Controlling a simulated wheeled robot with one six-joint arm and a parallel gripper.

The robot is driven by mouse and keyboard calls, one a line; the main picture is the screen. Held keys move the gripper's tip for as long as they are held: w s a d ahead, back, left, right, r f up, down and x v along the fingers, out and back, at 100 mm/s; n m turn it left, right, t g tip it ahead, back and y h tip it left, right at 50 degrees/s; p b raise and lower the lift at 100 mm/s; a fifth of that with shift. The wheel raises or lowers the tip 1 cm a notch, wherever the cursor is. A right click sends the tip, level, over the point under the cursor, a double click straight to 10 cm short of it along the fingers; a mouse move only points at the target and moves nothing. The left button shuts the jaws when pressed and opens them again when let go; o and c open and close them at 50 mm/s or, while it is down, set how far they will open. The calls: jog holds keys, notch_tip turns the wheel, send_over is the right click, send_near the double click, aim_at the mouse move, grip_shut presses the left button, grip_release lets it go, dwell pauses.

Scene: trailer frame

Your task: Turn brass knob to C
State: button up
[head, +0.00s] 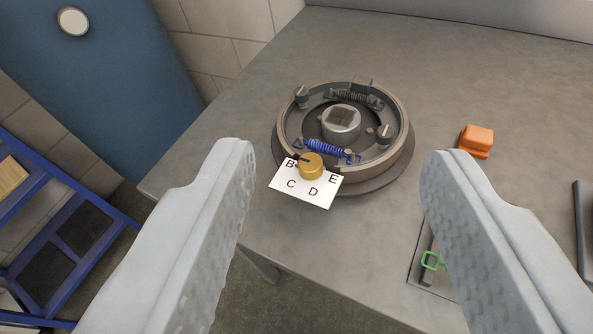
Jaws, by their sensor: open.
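The brass knob (311,166) sits at the front edge of a round drum brake assembly (403,120) on the grey table. A dark pointer on the knob points left, close to the letter B. A white card (306,198) under and in front of the knob shows the letters B, C, D and E; any other letter is hidden. C is at the card's lower left. My gripper (340,165) is open, with its two pale fingers wide apart on either side of the knob in the picture. Nothing is between the fingers, which appear nearer the camera than the knob.
A blue spring (326,148) lies just behind the knob. An orange block (476,140) is at the right. A green clip (432,261) on a dark piece is partly hidden by the right finger. The table's front edge is close; a blue rack (75,225) stands left.

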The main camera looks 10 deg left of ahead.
jog(key=w+a+m+g, duration=0.1)
jog(key=w+m+g, duration=0.1)
jog(key=w+g, duration=0.6)
jog(key=m+g, duration=0.3)
jog(key=g, duration=0.3)
send_over(310, 161)
jog(key=f, duration=0.1)
notch_tip(310, 161, down, 18)
jog(key=shift+r, duration=0.1)
jog(key=shift+c, duration=0.4)
jog(key=c, duration=0.9)
